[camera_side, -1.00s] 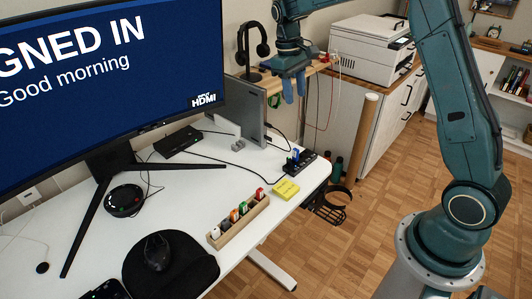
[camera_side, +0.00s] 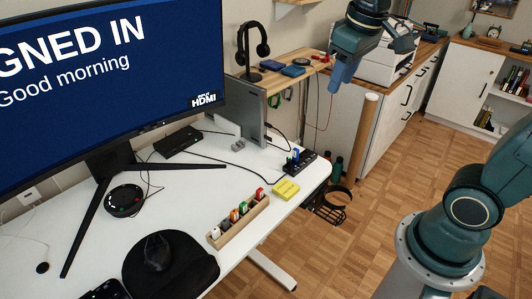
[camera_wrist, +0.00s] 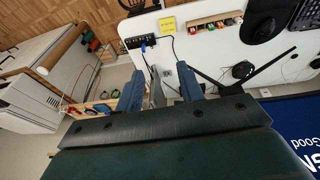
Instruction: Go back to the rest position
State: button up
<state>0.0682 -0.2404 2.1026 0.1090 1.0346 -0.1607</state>
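My gripper (camera_side: 335,86) hangs in the air in the side view, in front of the white printer and right of the small wooden shelf. Its fingers overlap from this side. In the wrist view my gripper (camera_wrist: 160,82) shows two blue fingers wide apart with nothing held between them. The white desk (camera_side: 190,185) is to the left and below, well clear of my gripper. It also shows in the wrist view (camera_wrist: 205,55).
A wooden shelf (camera_side: 275,82) with a headphone stand (camera_side: 254,50) and blue pieces is left of my gripper. A white printer (camera_side: 385,60) is behind it. A cardboard tube (camera_side: 365,135) stands below right. The desk holds a monitor (camera_side: 100,60), a wooden rack (camera_side: 238,222) and yellow notes (camera_side: 286,189).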

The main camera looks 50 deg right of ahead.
jog(key=s+a+f+t, duration=0.2)
jog(key=s+a+t, duration=0.1)
jog(key=s, duration=0.8)
jog(key=shift+s+a+f+y, duration=0.15)
jog(key=shift+s+a+y, duration=0.15)
jog(key=shift+a+y, duration=0.1)
